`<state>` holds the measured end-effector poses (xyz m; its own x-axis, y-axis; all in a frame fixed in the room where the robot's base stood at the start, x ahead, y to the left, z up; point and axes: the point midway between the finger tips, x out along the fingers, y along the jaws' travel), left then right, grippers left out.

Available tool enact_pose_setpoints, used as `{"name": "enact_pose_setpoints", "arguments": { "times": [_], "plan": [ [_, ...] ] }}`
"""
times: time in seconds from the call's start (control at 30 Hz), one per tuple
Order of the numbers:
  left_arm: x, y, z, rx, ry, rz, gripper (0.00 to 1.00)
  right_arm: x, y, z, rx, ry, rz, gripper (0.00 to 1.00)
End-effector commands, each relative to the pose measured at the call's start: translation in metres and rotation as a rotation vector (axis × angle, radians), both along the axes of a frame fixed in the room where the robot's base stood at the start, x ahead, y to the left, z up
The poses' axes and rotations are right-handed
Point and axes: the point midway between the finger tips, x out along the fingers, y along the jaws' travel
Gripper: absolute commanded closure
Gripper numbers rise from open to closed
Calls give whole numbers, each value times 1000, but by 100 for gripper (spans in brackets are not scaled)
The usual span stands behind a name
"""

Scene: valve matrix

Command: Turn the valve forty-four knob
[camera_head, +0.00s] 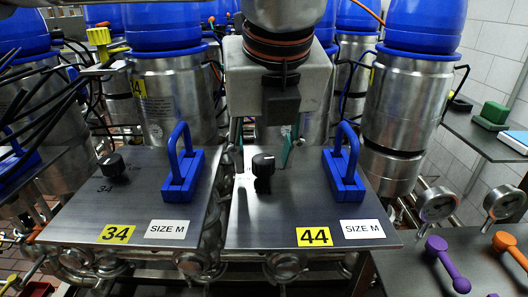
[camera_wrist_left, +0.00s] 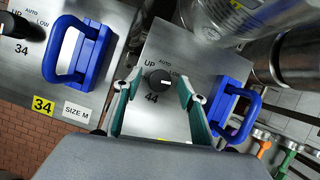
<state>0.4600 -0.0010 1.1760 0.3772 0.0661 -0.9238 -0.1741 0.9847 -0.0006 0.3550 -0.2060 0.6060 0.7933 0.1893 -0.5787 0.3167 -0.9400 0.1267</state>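The valve 44 knob (camera_head: 263,168) is black and round and stands on the steel panel (camera_head: 300,212) with the yellow 44 label. In the left wrist view the knob (camera_wrist_left: 159,80) has a white mark pointing right; "UP", "AUTO" and "LOW" are printed around it. My left gripper (camera_head: 268,140) reaches down over the panel from above. In the left wrist view its two teal fingers (camera_wrist_left: 159,90) are spread apart, one on each side of the knob, with visible gaps to it. My right gripper is not in view.
A blue handle (camera_head: 345,170) stands on the panel right of the knob. To the left is panel 34 with its own knob (camera_head: 112,165) and blue handle (camera_head: 183,170). Steel tanks with blue tops (camera_head: 405,110) stand behind. Gauges (camera_head: 436,205) and a dark table are at the right.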

Motion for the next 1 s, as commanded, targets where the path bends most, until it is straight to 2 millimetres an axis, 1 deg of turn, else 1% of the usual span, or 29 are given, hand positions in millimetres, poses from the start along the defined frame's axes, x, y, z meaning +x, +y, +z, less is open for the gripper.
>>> {"name": "enact_pose_setpoints", "arguments": {
  "times": [0.2, 0.33, 0.47, 0.6, 0.8, 0.9, 1.0],
  "plan": [
    [0, 0, 1, 0, 0, 0, 59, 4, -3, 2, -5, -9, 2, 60],
    [-3, -1, 10, -1, -2, 1, 59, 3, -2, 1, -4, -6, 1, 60],
    [-11, -2, 30, -2, -4, 1, 59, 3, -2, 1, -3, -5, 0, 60],
    [-22, -4, 57, -2, -5, 1, 59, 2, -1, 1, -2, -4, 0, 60],
    [-37, -7, 91, -1, -3, 1, 59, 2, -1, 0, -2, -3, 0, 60],
    [-41, -8, 102, -1, -2, 1, 59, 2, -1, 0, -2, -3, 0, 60],
    [-44, -8, 108, 0, -1, 0, 59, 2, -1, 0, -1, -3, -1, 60]
  ]
}}
